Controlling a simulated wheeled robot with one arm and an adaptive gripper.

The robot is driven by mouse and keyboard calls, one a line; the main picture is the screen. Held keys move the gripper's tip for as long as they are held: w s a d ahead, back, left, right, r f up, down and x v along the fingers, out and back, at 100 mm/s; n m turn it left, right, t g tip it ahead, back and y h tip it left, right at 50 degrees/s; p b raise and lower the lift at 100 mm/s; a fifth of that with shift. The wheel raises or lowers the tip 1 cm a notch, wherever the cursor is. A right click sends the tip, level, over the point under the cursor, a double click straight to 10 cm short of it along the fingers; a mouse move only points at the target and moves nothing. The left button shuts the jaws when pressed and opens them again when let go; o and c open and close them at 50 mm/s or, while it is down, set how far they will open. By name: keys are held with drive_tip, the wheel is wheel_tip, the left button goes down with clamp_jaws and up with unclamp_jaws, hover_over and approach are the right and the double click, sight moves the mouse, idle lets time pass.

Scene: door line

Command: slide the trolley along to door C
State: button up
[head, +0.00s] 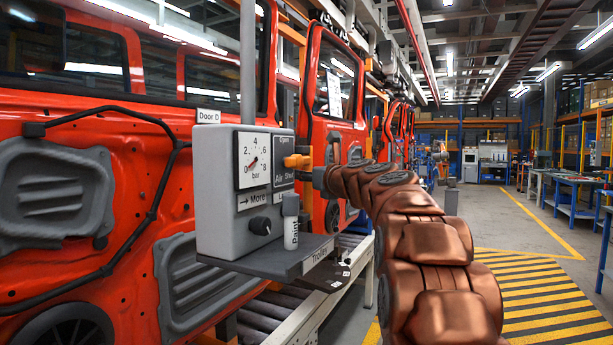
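The trolley is a grey box (217,205) on a vertical pole, with a dark shelf (275,258) marked "Trolley" below it. It hangs in front of a red door panel, with a "Door D" label (208,116) at its upper left. No door C label is readable. The box has a bar gauge (252,160), a black knob (260,226) under "More", and an orange air lever (297,161) by "Open" and "Shut". A paint can (291,222) stands on the shelf. My gripper (317,177) is just right of the lever; its fingers and any contact are unclear.
More red doors (337,80) line up into the distance along a roller conveyor (262,315) and overhead rails. My copper arm fills the lower middle. Yellow-striped floor (545,300) lies clear at right, with blue workbenches (575,190) beyond.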

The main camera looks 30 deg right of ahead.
clamp_jaws()
